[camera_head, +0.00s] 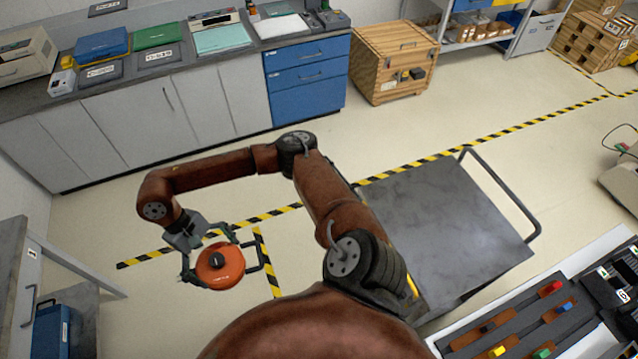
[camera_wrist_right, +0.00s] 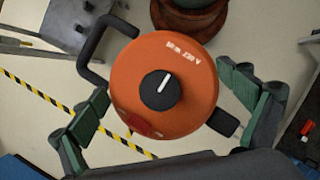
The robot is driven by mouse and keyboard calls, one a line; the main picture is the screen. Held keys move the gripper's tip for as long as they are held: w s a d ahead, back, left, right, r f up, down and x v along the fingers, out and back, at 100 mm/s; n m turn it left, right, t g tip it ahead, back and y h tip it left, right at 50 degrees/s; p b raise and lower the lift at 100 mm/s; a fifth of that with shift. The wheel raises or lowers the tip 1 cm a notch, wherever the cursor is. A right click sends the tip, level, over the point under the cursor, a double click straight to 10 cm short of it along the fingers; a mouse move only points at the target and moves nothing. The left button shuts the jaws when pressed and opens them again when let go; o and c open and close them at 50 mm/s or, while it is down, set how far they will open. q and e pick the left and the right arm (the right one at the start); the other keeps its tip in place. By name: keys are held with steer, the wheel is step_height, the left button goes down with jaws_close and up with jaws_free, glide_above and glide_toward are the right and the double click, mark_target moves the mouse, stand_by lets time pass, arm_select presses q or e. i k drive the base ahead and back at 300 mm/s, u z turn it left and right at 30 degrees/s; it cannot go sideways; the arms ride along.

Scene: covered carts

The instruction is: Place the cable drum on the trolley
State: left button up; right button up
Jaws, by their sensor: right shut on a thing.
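The cable drum (camera_head: 222,266) is orange with a black centre knob and a black frame. My right gripper (camera_head: 212,256) is shut on it and holds it to the left of the trolley, over the floor near the striped tape. In the right wrist view the drum (camera_wrist_right: 165,85) sits between the two green-padded fingers (camera_wrist_right: 176,112), and its black handle sticks out at upper left. The exact contact is hard to see. The trolley (camera_head: 450,235) has a bare grey deck and a tubular handle at its right end. My arm covers its left edge. My left gripper is not in view.
A counter (camera_head: 235,48) with boxes and devices runs along the back left. A wooden crate (camera_head: 393,62) stands behind the trolley. A tool tray (camera_head: 520,325) is at lower right. Floor between is open.

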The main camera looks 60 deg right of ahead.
mark_target(435, 206)
steer(key=z, duration=0.7)
steer(key=i, duration=0.75)
steer(key=z, duration=1.45)
steer(key=i, duration=1.05)
steer(key=z, duration=1.3)
steer(key=i, duration=0.35)
steer(key=z, duration=0.4)
